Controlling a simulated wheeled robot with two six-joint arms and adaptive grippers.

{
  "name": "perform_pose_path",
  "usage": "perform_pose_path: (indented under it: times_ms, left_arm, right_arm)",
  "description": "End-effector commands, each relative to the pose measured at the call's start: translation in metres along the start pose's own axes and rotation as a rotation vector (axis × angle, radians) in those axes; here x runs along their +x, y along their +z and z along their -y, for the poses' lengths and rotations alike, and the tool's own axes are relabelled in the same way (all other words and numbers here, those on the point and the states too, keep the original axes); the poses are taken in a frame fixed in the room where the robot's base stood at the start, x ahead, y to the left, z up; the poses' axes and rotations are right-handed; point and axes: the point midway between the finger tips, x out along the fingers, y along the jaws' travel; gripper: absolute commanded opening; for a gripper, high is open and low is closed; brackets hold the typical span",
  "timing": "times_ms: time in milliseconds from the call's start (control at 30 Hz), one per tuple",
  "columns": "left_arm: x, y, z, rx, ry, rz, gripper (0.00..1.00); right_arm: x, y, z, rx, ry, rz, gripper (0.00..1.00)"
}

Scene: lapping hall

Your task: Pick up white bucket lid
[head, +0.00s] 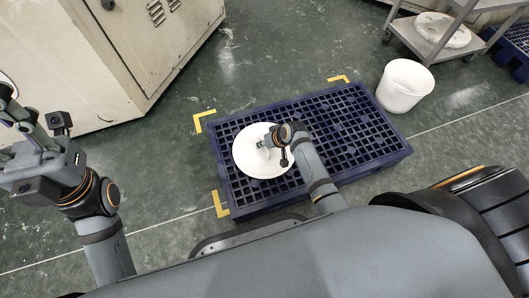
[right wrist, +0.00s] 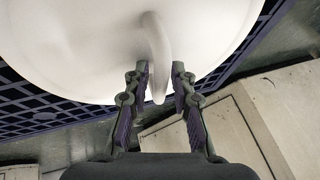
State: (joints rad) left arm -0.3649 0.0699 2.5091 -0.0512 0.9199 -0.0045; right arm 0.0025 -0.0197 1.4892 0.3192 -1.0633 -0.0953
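The white bucket lid (head: 247,162) is a round disc lying flat on the left part of a blue slatted pallet (head: 345,122). In the right wrist view the lid (right wrist: 70,50) fills the upper left, with a curved white handle (right wrist: 158,55) standing out from it. My right gripper (head: 263,143) is over the lid. In its wrist view the right gripper (right wrist: 160,78) is open, its fingers on either side of the handle with small gaps. My left gripper (head: 10,120) is at the left edge, away from the lid, partly cut off; its opening is unclear.
A white bucket (head: 403,86) stands on the floor beyond the pallet's right end. Yellow corner marks (head: 203,119) lie around the pallet. A cream machine cabinet (head: 130,50) is at upper left, and a metal cart (head: 430,42) at upper right. Green floor between them is clear.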

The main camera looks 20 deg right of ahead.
Motion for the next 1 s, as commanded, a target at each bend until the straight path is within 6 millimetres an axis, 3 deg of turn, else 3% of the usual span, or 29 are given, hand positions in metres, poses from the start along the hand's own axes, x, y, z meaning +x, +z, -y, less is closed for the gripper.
perform_pose_path:
  times_ms: [167, 367, 767, 1000]
  left_arm:
    - [0.002, 0.000, 0.000, 0.002, -0.001, 0.000, 0.40]
    - [0.002, -0.001, 0.001, 0.002, -0.002, -0.002, 0.40]
    - [0.004, -0.001, 0.001, 0.001, -0.004, -0.003, 0.40]
    - [0.024, -0.003, 0.005, -0.006, -0.011, -0.005, 0.40]
  right_arm:
    - [-0.001, -0.001, 0.000, 0.000, 0.000, 0.000, 0.25]
    - [-0.001, -0.001, 0.000, 0.000, 0.000, 0.000, 0.00]
    - [-0.003, -0.002, 0.001, -0.001, 0.001, -0.001, 0.00]
    - [-0.029, -0.015, 0.010, -0.001, 0.000, -0.003, 0.00]
